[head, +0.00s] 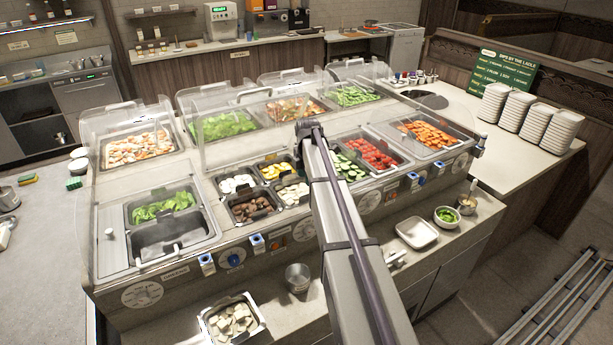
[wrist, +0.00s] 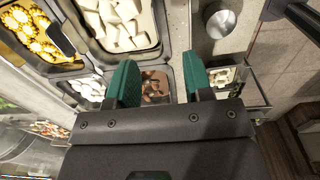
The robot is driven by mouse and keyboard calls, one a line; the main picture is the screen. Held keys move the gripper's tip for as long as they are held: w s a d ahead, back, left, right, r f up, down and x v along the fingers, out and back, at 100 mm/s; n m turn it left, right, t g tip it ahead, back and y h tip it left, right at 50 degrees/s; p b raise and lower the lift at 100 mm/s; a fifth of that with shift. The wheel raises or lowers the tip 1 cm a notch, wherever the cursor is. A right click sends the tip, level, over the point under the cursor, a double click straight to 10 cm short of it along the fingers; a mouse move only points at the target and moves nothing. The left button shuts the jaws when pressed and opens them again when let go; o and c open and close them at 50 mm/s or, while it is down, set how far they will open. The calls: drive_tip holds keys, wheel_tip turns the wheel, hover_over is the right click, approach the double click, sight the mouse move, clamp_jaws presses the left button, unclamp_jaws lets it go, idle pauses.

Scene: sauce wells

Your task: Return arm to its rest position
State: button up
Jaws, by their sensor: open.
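My gripper (wrist: 160,66) shows in the wrist view with two green fingers spread apart. Nothing is held between them. A small pan of brown pieces (wrist: 156,86) shows in the gap beyond the fingers. In the head view my arm reaches from the bottom edge up over the middle of the salad counter (head: 185,262). Its far end is near the small centre pans, and the gripper itself is hidden there.
Clear sneeze guards (head: 228,120) stand over the rear pans. A metal cup (head: 297,277) and a pan of pale pieces (head: 233,320) are on the front ledge. A white dish (head: 417,232) and a green-filled bowl (head: 447,215) sit right. Stacked white plates (head: 560,132) stand far right.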

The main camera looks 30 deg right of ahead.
drive_tip(key=shift+r, duration=0.6)
drive_tip(key=s+a+f+m+b, duration=0.4)
drive_tip(key=s+a+m, duration=0.2)
drive_tip(key=s+a, duration=0.2)
drive_tip(key=s+a+f+m+b, duration=0.4)
drive_tip(key=s+a+m, duration=0.2)
drive_tip(key=s, duration=0.5)
drive_tip(key=s+a+f+m+b, duration=0.3)
drive_tip(key=s+a+m, duration=0.3)
drive_tip(key=s+a, duration=0.3)
drive_tip(key=shift+s+a+f+b, duration=0.4)
drive_tip(key=shift+s, duration=0.2)
